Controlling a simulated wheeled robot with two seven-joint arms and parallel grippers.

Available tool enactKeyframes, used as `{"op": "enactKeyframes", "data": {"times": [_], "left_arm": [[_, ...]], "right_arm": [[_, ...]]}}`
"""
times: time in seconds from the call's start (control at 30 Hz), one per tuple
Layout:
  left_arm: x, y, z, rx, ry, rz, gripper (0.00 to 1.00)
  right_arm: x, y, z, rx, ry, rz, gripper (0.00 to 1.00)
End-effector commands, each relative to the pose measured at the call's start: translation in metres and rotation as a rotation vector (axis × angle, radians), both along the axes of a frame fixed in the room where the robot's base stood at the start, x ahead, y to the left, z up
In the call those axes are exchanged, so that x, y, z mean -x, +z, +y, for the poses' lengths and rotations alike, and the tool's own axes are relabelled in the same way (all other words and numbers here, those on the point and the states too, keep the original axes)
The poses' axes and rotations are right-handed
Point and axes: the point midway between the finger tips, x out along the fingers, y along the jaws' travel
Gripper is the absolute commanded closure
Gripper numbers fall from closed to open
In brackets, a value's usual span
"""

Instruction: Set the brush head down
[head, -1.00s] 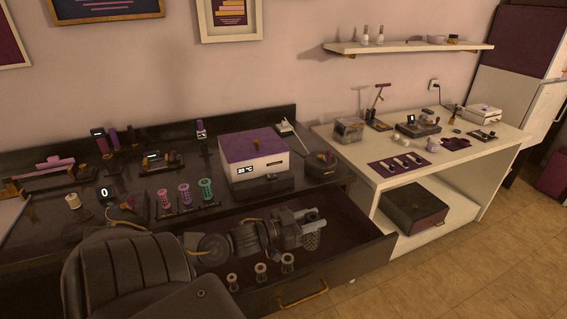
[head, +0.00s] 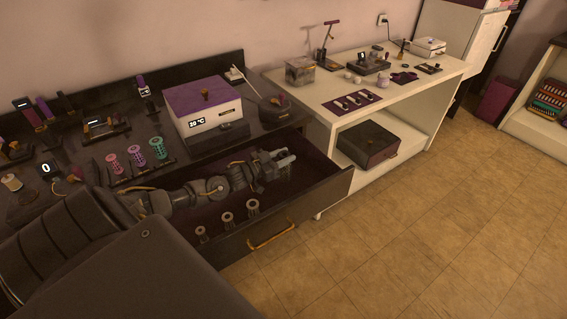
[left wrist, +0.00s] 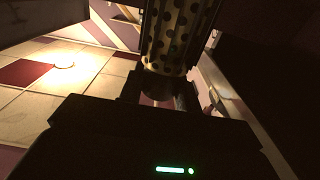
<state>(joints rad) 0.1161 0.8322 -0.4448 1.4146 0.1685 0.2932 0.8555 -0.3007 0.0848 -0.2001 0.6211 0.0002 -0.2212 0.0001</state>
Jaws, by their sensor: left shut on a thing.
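My left gripper (head: 287,160) reaches in from the left, over the open dark drawer (head: 318,190) below the dark bench. In the left wrist view its jaws (left wrist: 160,85) are shut on the brush head (left wrist: 178,38), a tan cylinder with dark round spots that stands out beyond the fingers. In the head view the brush head is too small and dark to make out clearly at the gripper. Whether it touches the drawer floor cannot be told. My right gripper is not in view.
Three small spools (head: 227,218) stand near the drawer's front. A white box with a purple lid (head: 207,106) and coloured rollers (head: 136,157) stand on the bench (head: 125,104). A white table (head: 325,117) with small items is to the right. The tiled floor (head: 400,235) is clear.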

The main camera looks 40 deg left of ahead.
Motion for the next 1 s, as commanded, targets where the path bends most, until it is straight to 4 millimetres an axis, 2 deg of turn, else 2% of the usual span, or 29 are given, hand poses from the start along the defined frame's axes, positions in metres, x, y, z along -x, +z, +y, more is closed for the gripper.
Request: {"op": "enactKeyframes", "data": {"times": [0.1, 0.2, 0.6, 0.63, 0.7, 0.8, 1.0], "left_arm": [[0.0, -0.018, 0.0, 0.0, 0.001, 0.002, 1.0], [0.0, -0.027, 0.0, 0.0, 0.001, 0.0, 1.0], [0.0, -0.034, 0.0, 0.0, 0.001, 0.0, 1.0], [0.0, -0.034, 0.0, 0.0, 0.001, 0.0, 0.66], [0.0, -0.033, 0.0, 0.0, 0.001, 0.001, 0.56], [0.001, -0.033, 0.0, 0.0, 0.001, 0.001, 0.45], [0.001, -0.033, 0.0, 0.0, 0.001, 0.001, 0.45]], "right_arm": [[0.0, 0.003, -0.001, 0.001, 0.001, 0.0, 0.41], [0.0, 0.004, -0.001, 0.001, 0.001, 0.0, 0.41], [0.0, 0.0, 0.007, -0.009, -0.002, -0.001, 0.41], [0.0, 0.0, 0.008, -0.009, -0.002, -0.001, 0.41], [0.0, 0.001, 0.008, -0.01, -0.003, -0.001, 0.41], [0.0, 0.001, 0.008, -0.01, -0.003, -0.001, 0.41], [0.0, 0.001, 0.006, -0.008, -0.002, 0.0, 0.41]]}}
